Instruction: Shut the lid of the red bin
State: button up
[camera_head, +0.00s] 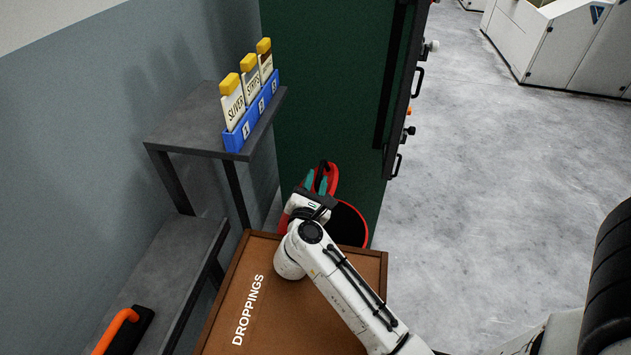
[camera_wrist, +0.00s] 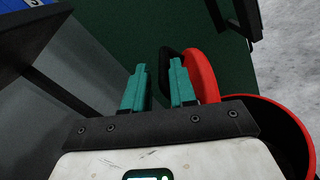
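The red bin (camera_head: 363,223) stands on the floor against the green cabinet, beyond the brown box; its round mouth is open and dark inside. Its rim also shows at the right of the wrist view (camera_wrist: 295,112). The red lid (camera_head: 334,177) is raised, standing up at the bin's left side; in the wrist view the lid (camera_wrist: 203,75) rises behind the right finger. My gripper (camera_head: 316,184) is at the lid, with teal fingers. In the wrist view the gripper (camera_wrist: 159,84) has its fingers apart and nothing between them. I cannot tell whether a finger touches the lid. My arm hides part of the bin.
The brown box marked DROPPINGS (camera_head: 230,310) lies under my arm. A grey shelf (camera_head: 190,130) at the left bears a blue holder (camera_head: 252,120) with yellow-topped cards. An orange-handled tool (camera_head: 125,330) lies on the lower shelf.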

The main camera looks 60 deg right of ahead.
jog(key=b+v, duration=0.1)
jog(key=v, duration=0.9)
jog(key=shift+a, duration=0.3)
